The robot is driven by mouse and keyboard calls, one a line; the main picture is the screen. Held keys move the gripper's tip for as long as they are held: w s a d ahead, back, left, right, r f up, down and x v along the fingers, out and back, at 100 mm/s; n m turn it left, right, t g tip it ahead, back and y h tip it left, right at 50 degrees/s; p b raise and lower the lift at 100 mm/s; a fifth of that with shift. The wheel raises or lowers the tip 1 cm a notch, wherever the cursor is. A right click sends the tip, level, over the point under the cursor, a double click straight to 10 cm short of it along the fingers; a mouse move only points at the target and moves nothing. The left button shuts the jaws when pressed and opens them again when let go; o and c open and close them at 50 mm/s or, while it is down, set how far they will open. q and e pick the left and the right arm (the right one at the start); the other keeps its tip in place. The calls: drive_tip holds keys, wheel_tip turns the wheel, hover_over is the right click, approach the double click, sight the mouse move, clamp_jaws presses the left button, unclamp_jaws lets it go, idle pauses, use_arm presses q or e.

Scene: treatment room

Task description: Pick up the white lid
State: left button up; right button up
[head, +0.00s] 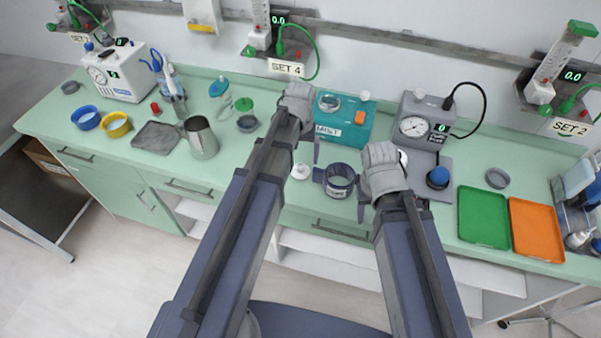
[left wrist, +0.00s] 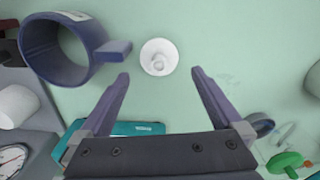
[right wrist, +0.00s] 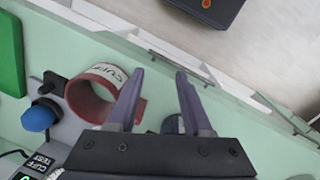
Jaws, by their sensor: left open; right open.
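The white lid (head: 300,171) is a small round piece with a raised middle, lying on the green counter. In the left wrist view the lid (left wrist: 159,57) lies just beyond and between the fingertips of my left gripper (left wrist: 161,73). That gripper is open and empty, and I see no contact with the lid. In the head view my left gripper (head: 306,152) is just behind the lid, partly hidden by its arm. My right gripper (right wrist: 160,73) is open and empty, to the right of the dark blue cuff (head: 340,181) in the head view.
The blue cuff (left wrist: 62,50) stands close beside the lid. A reddish cuff (right wrist: 90,98) is beside the right gripper. A teal box (head: 343,122) and a grey gauge tester (head: 420,124) stand behind. Green (head: 484,216) and orange (head: 536,229) trays lie right. Counter left of the lid is clear.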

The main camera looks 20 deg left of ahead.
sight(300, 165)
use_arm(q)
drive_tip(key=f+b, duration=0.4)
drive_tip(key=f, duration=0.1)
drive_tip(key=shift+s+d, duration=0.1)
drive_tip(key=shift+s, duration=0.2)
use_arm(e)
wheel_tip(300, 165, down, 5)
drive_tip(key=shift+r, duration=0.1)
use_arm(q)
drive_tip(key=shift+r, duration=0.1)
drive_tip(key=c, duration=1.3)
drive_tip(key=shift+o, duration=0.2)
drive_tip(key=shift+r, duration=0.1)
use_arm(e)
drive_tip(key=shift+r, duration=0.1)
